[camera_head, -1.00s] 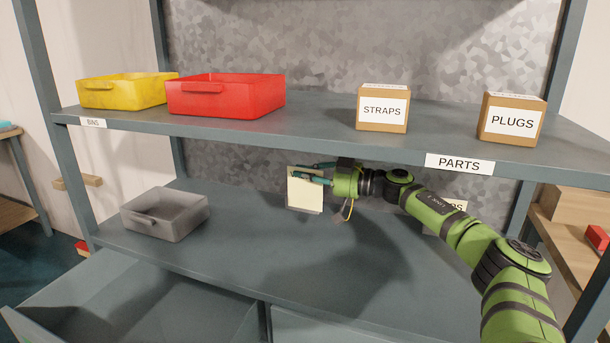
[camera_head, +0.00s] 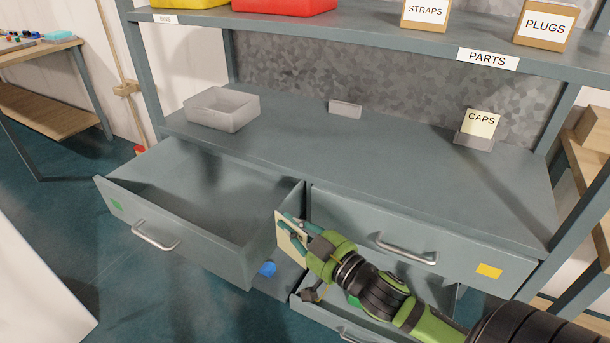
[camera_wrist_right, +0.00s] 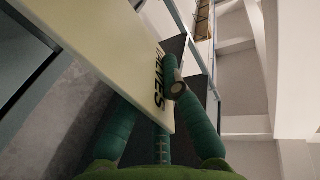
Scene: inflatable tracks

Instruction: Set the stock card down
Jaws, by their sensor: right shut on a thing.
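The stock card (camera_head: 285,237) is a thin cream card, tilted, in my right gripper (camera_head: 297,226). The gripper is shut on it in front of the drawer unit, by the right side of the pulled-out left drawer (camera_head: 185,205). In the right wrist view the card (camera_wrist_right: 95,60) slants across the picture between the green fingers (camera_wrist_right: 170,115). It bears black lettering, partly hidden by a finger. My left gripper is not in view.
On the lower shelf (camera_head: 300,150) stand a grey bin (camera_head: 222,110), a small empty-looking grey holder (camera_head: 345,108) and a holder with a CAPS card (camera_head: 481,123). The shelf between is clear. A lower drawer (camera_head: 390,318) is partly open, and a blue item (camera_head: 268,269) lies low beside the gripper.

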